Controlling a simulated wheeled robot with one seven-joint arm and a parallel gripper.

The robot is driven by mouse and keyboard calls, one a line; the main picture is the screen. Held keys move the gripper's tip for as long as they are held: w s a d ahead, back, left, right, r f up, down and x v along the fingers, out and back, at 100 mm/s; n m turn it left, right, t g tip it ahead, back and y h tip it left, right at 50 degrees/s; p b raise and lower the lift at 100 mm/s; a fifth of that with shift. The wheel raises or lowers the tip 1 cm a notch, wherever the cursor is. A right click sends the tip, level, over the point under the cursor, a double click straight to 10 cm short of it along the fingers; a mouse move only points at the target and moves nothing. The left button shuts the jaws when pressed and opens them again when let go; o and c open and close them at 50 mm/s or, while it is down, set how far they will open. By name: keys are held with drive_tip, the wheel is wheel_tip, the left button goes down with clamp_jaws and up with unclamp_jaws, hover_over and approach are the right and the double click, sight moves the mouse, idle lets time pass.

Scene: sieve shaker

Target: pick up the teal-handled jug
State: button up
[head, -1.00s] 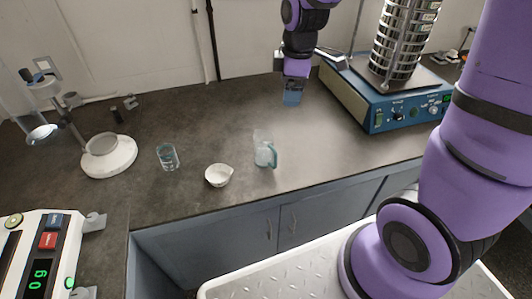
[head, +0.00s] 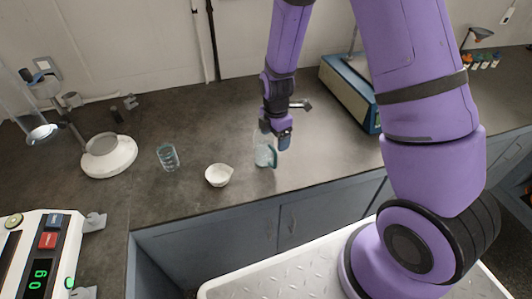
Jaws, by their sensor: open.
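The teal-handled jug (head: 262,157) is a clear vessel standing on the dark counter near its front edge, with its teal handle on the right side. My gripper (head: 284,143) is pointing down right at the jug in the picture, over its upper right part by the handle. The gripper is open. It hides the top of the jug, and I cannot tell whether a finger touches it.
A white spouted bowl (head: 219,175) stands just left of the jug, and a glass beaker (head: 168,157) is farther left. A white-based stand (head: 109,155) and a scale (head: 38,255) are at the left. The blue shaker (head: 350,92) is at the back right, partly behind my arm.

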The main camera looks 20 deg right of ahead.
sight(272, 147)
drive_tip(key=shift+w+a+f, duration=0.1)
drive_tip(key=shift+a+f, duration=0.05)
drive_tip(key=shift+f, duration=1.5)
drive_tip(key=shift+w+a+f, duration=0.1)
drive_tip(key=shift+a+f, duration=0.05)
drive_tip(key=shift+f, duration=1.45)
drive_tip(key=c, duration=1.3)
drive_tip(key=shift+r, duration=0.15)
